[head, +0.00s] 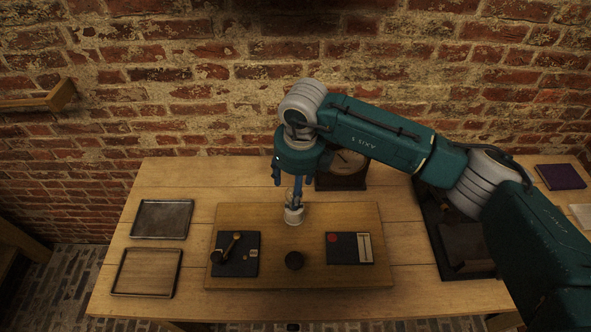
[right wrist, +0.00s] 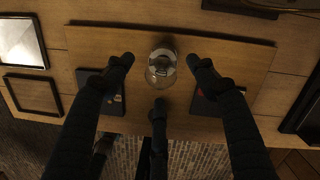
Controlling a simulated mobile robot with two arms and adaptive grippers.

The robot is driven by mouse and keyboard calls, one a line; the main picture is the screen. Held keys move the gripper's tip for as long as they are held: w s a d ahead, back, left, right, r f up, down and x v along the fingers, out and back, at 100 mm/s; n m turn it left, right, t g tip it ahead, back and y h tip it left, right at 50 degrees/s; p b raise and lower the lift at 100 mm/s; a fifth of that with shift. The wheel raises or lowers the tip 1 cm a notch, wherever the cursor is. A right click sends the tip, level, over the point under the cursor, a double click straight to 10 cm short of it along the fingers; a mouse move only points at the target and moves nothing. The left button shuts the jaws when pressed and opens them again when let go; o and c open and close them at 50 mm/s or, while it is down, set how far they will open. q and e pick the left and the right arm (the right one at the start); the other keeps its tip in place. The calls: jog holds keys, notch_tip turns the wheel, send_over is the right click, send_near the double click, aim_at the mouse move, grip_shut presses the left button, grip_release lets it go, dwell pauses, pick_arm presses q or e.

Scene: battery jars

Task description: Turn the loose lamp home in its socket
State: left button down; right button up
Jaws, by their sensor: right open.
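The lamp (head: 292,199) is a clear glass bulb above a pale round socket (head: 293,216) near the back middle of the wooden board (head: 341,217). My right gripper (head: 298,185) points down over the lamp from above. In the right wrist view the lamp (right wrist: 161,68) shows between the spread dark fingers of the gripper (right wrist: 160,62), with a gap on both sides. A third finger is below it in the picture. The gripper is open and holds nothing. I cannot tell how far the lamp sits in its socket. My left gripper is out of view.
A round-faced instrument (head: 343,165) stands close behind. Two shallow trays (head: 162,219) lie left, a dark tray (head: 440,251) right.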

jog(key=shift+f, duration=0.65)
jog(key=shift+c, duration=1)
jog(key=c, duration=1.2)
jog(key=shift+m, duration=1.1)
jog(key=shift+s+a+m, duration=0.1)
jog(key=shift+s+m, duration=0.05)
jog(key=shift+m, duration=0.55)
jog(key=shift+m+t+h+b, duration=0.3)
jog(key=shift+m+h+b, duration=0.1)
jog(key=shift+m, duration=0.8)
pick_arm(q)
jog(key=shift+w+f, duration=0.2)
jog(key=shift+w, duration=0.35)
